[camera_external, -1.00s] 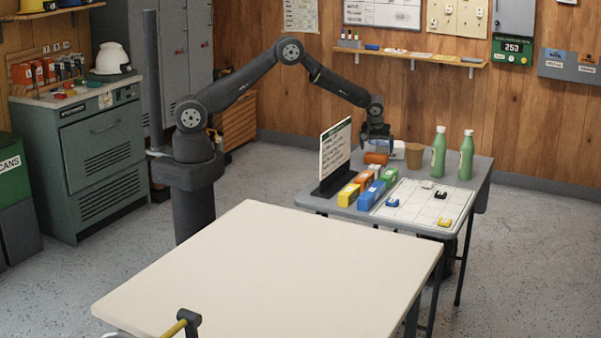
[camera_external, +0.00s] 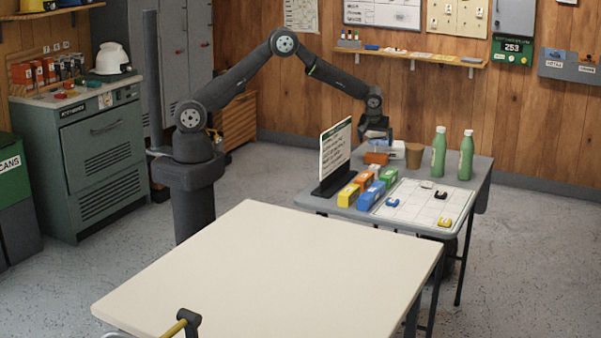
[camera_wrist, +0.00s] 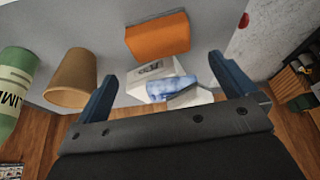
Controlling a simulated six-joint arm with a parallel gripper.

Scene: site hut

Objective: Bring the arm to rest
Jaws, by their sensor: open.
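My gripper (camera_external: 376,137) is over the far side of the grey side table (camera_external: 345,208). In the wrist view its two blue fingers (camera_wrist: 167,90) are wide apart, with nothing held between them. A white box with blue wrapping at its opening (camera_wrist: 180,86) lies beyond and between the fingers. An orange box (camera_wrist: 157,36) lies farther off, clear of the fingers. A brown paper cup (camera_wrist: 71,78) stands left of the left finger.
Two green bottles (camera_external: 439,152) (camera_external: 466,156) stand right of the cup. Several small coloured boxes (camera_external: 367,183), a gridded board (camera_external: 425,205) and an upright sign (camera_external: 335,155) share the table. The large cream table (camera_external: 270,270) in front is bare.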

